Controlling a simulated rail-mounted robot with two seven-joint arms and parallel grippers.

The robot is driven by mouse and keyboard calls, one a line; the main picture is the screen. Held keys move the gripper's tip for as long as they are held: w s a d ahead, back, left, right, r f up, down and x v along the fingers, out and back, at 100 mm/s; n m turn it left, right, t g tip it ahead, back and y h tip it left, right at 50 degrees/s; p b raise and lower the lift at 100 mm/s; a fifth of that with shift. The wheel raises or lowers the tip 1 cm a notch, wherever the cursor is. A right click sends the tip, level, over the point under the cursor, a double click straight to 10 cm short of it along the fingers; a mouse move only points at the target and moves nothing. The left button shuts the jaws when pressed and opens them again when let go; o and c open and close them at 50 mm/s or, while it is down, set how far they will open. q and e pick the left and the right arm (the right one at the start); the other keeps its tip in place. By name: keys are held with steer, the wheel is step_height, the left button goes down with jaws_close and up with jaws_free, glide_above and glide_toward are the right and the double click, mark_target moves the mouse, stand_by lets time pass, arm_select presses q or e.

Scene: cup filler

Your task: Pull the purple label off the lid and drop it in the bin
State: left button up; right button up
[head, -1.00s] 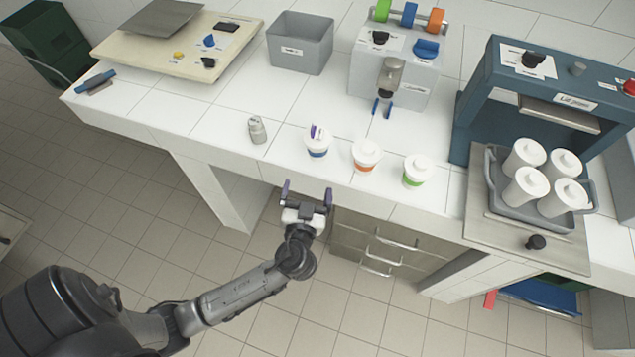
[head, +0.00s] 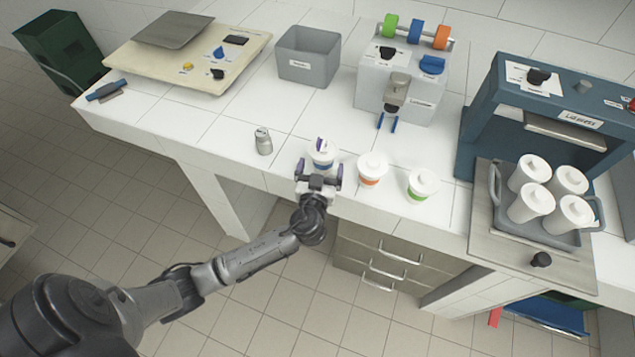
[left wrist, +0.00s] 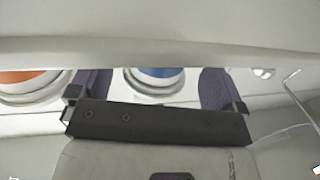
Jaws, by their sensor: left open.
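The purple label (head: 320,142) sticks up on the white lid of the cup with the blue band (head: 322,159), which stands upright near the counter's front edge. My left gripper (head: 319,168) is open and empty just in front of that cup. In the left wrist view the blue-banded cup (left wrist: 154,83) shows between the two purple fingers of my left gripper (left wrist: 155,88); its lid is hidden there. I cannot tell whether a finger touches the cup. A grey open bin (head: 307,68) with a small label stands at the back of the counter. My right gripper is out of view.
An orange-banded cup (head: 372,170) and a green-banded cup (head: 421,185) stand to the right. A small grey canister (head: 263,141) stands to the left. Behind is a grey dispenser (head: 401,88). A dark green container (head: 62,48) stands on the floor at far left.

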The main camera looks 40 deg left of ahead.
mark_target(321, 166)
arm_select(q)
steer(key=shift+x, duration=1.55)
steer(key=shift+c, duration=0.4)
steer(key=c, duration=0.9)
steer(key=o, duration=1)
steer(key=shift+s+d, duration=0.1)
steer(key=shift+d, duration=0.05)
steer(key=v, duration=1.3)
steer(key=shift+s+d, duration=0.1)
steer(key=shift+s, duration=0.2)
